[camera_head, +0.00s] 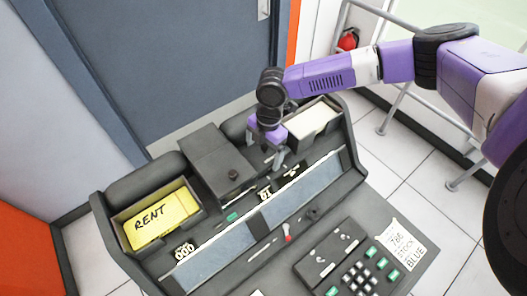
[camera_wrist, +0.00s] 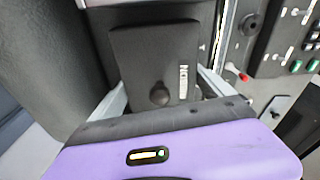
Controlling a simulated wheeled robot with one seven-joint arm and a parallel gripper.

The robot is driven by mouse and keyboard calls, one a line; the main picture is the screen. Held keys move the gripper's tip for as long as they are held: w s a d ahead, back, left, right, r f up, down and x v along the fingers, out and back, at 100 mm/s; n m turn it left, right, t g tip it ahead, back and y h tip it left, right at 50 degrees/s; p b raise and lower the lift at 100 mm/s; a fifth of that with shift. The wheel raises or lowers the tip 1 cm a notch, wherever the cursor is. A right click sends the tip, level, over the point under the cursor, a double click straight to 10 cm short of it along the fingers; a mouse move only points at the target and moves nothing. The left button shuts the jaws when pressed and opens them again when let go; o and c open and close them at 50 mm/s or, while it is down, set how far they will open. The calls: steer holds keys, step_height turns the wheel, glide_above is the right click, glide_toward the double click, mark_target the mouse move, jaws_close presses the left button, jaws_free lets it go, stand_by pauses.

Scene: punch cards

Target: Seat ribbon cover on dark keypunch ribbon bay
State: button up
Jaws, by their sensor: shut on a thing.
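My gripper (camera_head: 275,160) points down over the dark keypunch. In the wrist view its light grey fingers (camera_wrist: 163,92) stand wide apart, at either side of the cover's near part, shut on it. The contact itself is hard to make out. The ribbon bay lies hidden under the cover and gripper. I cannot tell whether the cover sits flush.
A hopper with yellow RENT cards (camera_head: 160,217) stands left, and a white card stack (camera_head: 312,118) right, close to my gripper. In front are a sloped panel, a red-tipped lever (camera_head: 287,236) and a keypad (camera_head: 362,275). A taped note (camera_head: 403,245) lies beside the keypad.

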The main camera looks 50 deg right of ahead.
mark_target(264, 147)
steer(key=shift+f, duration=0.1)
stand_by(0.5)
steer(key=o, duration=1.2)
steer(key=shift+r, duration=4.5)
steer(key=shift+s, duration=0.15)
